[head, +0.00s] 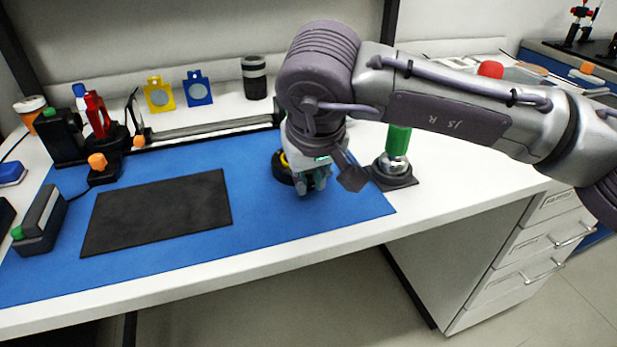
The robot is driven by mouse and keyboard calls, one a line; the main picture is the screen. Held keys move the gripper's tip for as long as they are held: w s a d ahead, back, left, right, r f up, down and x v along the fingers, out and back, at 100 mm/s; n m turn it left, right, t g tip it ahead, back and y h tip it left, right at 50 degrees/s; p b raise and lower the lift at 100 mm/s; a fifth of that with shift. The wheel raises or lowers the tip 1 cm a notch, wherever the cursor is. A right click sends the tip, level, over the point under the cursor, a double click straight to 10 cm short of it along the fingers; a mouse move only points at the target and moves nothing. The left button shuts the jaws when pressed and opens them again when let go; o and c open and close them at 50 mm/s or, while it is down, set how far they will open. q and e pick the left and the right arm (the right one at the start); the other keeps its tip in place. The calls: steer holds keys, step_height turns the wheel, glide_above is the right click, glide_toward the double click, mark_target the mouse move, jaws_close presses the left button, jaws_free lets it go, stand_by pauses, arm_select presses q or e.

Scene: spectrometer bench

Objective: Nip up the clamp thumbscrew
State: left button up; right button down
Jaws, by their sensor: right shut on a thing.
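My right gripper (313,186) points down over the right part of the blue mat (345,196). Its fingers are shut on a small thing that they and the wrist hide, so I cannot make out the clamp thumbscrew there. A black round piece with a yellow part (282,168) shows just left of the fingers, partly covered by the gripper. I cannot tell whether the fingers touch it. My left gripper is not in view.
A green-topped post (398,140) on a dark base stands close to the right of my gripper. A black pad (158,212) lies on the mat. An orange-knobbed block (101,172), yellow (158,95) and blue (197,90) plates and a dark jar (254,78) stand left and behind.

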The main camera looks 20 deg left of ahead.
steer(key=shift+w+d+f+m+g+y+b, duration=0.15)
steer(key=shift+g+y+b, duration=0.1)
steer(key=shift+g+y, duration=0.25)
steer(key=shift+d+r+m+g+y+b, duration=0.15)
steer(key=shift+g+y+b, duration=0.15)
steer(key=shift+y, duration=0.3)
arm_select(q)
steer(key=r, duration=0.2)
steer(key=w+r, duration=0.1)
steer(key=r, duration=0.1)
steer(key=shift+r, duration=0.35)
arm_select(e)
steer(key=c, duration=1.1)
jaws_free()
steer(key=shift+r, duration=0.1)
steer(key=v, duration=1.1)
steer(key=shift+d+r, duration=0.25)
steer(key=shift+r, duration=0.05)
